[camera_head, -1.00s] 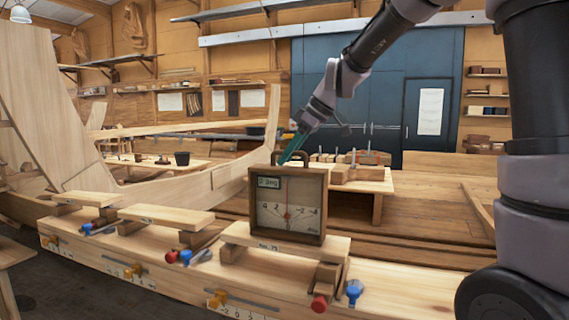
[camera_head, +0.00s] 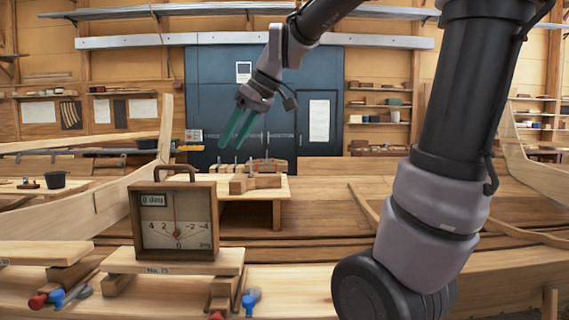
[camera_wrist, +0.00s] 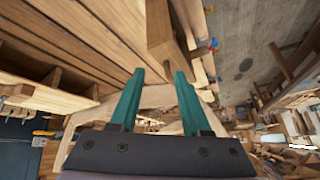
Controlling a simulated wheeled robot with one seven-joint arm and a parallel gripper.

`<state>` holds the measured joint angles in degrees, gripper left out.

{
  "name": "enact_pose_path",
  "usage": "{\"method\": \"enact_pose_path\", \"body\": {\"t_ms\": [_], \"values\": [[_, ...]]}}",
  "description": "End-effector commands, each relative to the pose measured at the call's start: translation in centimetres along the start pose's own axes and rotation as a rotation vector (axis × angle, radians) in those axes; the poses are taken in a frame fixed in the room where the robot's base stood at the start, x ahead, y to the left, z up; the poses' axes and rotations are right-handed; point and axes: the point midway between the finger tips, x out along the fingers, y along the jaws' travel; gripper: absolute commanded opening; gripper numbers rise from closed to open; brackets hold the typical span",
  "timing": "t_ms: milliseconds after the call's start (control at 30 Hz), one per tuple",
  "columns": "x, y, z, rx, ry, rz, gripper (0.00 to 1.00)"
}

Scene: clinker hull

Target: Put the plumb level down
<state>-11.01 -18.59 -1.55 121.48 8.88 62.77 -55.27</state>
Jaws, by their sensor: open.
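The plumb level (camera_head: 175,222) is a wooden box with a top handle, a pale dial and a red needle pointing near 0. It stands upright on a small wooden plank stand (camera_head: 172,261) at the left in the head view. My gripper (camera_head: 237,138), with green fingers, is above and to the right of the level, apart from it. In the wrist view its fingers (camera_wrist: 154,75) are spread with nothing between them. A brown wooden box side, likely the level (camera_wrist: 160,32), shows beyond the fingertips.
Another plank stand (camera_head: 40,253) is at the left. Red and blue knobs (camera_head: 57,298) sit below the stands. A table (camera_head: 270,187) with wooden blocks stands behind the level. Curved hull planks rise at both sides. Open floor planking lies at centre right.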

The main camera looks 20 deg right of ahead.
Motion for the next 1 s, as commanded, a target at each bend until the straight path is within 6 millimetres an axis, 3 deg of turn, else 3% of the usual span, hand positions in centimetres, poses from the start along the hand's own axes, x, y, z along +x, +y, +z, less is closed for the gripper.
{"method": "enact_pose_path", "body": {"t_ms": [33,200,300,400,533,1000], "values": [[-1.3,0.3,2.6,0.126,0.02,0.052,0.47],[-3.3,1.2,10.0,0.55,0.099,0.197,0.47],[-3.7,1.4,13.0,0.726,0.149,0.25,0.47],[-3.8,1.6,14.8,0.834,0.184,0.279,0.47],[-3.8,1.6,15.6,0.887,0.2,0.291,0.47],[-3.8,1.6,15.5,0.887,0.2,0.29,0.47]]}}
